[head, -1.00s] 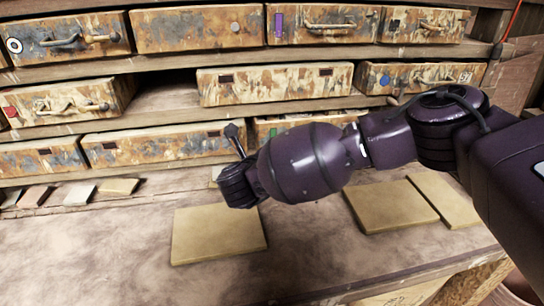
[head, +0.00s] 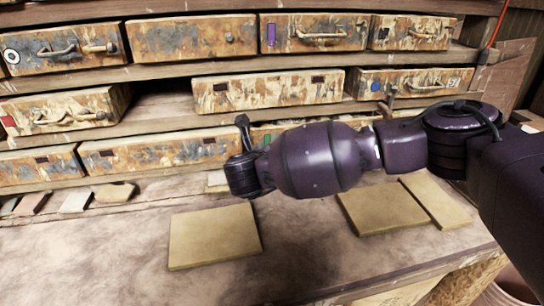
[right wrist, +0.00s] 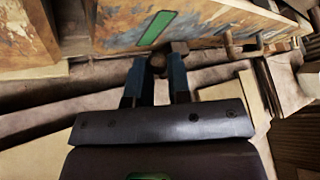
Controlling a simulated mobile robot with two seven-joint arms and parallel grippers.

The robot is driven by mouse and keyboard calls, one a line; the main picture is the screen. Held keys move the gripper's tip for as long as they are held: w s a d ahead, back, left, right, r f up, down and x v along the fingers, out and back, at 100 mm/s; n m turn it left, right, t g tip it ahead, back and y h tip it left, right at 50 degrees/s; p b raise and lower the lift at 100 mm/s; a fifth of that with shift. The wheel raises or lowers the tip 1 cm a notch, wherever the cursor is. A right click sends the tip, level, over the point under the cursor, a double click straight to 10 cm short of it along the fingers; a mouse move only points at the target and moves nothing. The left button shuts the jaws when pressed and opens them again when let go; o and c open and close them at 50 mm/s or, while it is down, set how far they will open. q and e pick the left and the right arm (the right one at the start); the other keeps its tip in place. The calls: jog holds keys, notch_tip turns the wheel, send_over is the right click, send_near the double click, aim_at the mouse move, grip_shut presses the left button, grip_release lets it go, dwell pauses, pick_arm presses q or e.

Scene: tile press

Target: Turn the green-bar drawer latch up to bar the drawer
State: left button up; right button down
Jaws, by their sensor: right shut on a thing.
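The green-bar drawer (head: 256,137) is in the lowest row in the head view, mostly hidden behind my right arm. Its green bar (right wrist: 157,29) shows clearly in the right wrist view. My right gripper (right wrist: 157,68) is at the drawer's lower front, just below the green bar. Its two fingers are shut on a small brown latch (right wrist: 157,61). A short brown piece shows just right of the fingertips; I cannot tell the latch's exact angle. In the head view my right wrist hides the fingertips. My left gripper is not in view.
Tan tiles (head: 214,237) and (head: 380,208) lie on the bench (head: 310,245). Another brown peg (head: 389,99) stands by the blue-dot drawer (head: 415,82). Small sample tiles (head: 76,200) lie at left.

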jog(key=c, duration=1.2)
grip_release()
jog(key=p+v, duration=0.1)
jog(key=v, duration=0.9)
jog(key=shift+s, duration=0.35)
jog(key=shift+a+r, duration=0.15)
